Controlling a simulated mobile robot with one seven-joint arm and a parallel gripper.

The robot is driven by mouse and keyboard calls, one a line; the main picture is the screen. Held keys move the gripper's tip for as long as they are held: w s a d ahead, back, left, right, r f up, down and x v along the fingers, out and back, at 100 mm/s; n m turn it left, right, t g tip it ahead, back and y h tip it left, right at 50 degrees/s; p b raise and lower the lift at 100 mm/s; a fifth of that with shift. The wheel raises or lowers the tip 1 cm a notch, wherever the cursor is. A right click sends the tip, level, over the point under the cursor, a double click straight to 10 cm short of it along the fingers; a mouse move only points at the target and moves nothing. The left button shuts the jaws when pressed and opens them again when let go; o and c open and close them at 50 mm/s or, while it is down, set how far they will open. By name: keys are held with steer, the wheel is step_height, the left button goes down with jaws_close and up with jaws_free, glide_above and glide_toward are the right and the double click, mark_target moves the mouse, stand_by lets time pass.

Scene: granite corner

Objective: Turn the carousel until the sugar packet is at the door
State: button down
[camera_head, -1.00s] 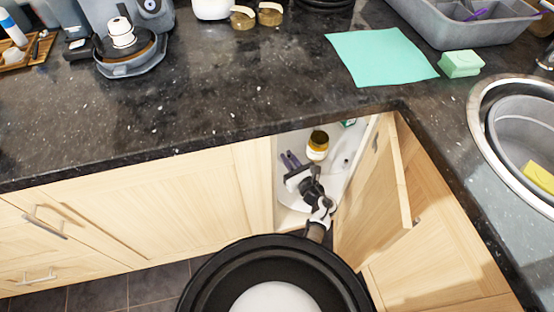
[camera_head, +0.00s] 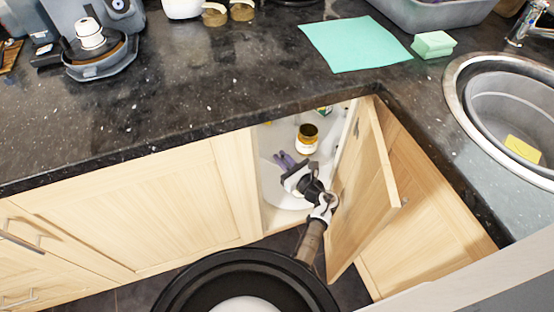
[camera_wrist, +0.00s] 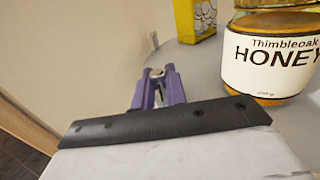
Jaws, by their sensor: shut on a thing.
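The pale grey carousel (camera_head: 274,189) is inside the open corner cabinet. My gripper (camera_head: 284,160) reaches in through the doorway, its purple fingers over the carousel near its left side. In the wrist view the fingers (camera_wrist: 158,76) are closed on a small greyish part, probably a carousel peg, mostly hidden between them. A honey jar (camera_head: 307,139) with a white label stands on the carousel to the right of the fingers; it is large in the wrist view (camera_wrist: 270,58). A yellow packet with pale round shapes (camera_wrist: 195,18) stands behind; I cannot read whether it is sugar.
The cabinet door (camera_head: 365,195) stands open to the right of my arm. A partly hidden green item (camera_head: 325,110) is deeper inside, under the dark worktop (camera_head: 200,110). The cabinet's pale left wall (camera_wrist: 80,50) is close to the fingers.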

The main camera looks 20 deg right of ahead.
steer(key=shift+w+d+r, duration=0.1)
steer(key=shift+d+r, duration=0.05)
steer(key=shift+d, duration=0.05)
steer(key=c, duration=1.6)
jaws_free()
steer(key=shift+o, duration=0.5)
steer(key=shift+a, duration=0.1)
step_height(320, 180, up, 20)
steer(key=shift+p, duration=0.3)
